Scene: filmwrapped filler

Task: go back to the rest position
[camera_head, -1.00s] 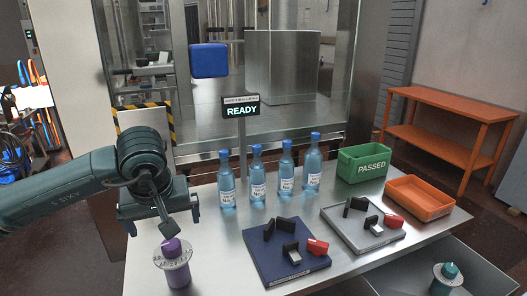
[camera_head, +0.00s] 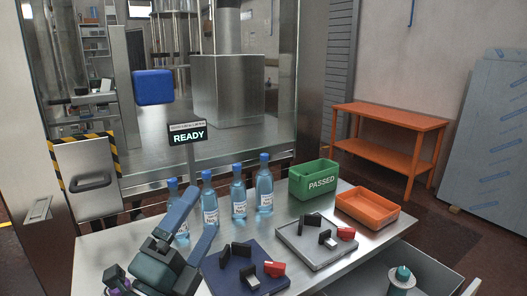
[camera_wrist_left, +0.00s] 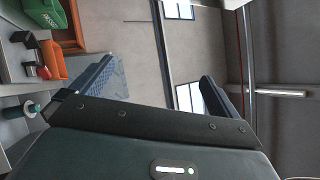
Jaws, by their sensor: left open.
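My left gripper (camera_head: 206,208) is at the lower left of the head view, its two dark blue fingers spread apart and pointing up. It looks empty. In the left wrist view the same gripper (camera_wrist_left: 158,72) shows its fingers wide apart with only wall and windows between them. In the head view the fingers overlap the leftmost of the blue bottles (camera_head: 239,200); whether they touch it cannot be told. My right gripper is not in view.
The steel table holds a green PASSED bin (camera_head: 314,181), an orange tray (camera_head: 368,208), a navy board (camera_head: 246,286) and a grey board (camera_head: 318,258) with small parts.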

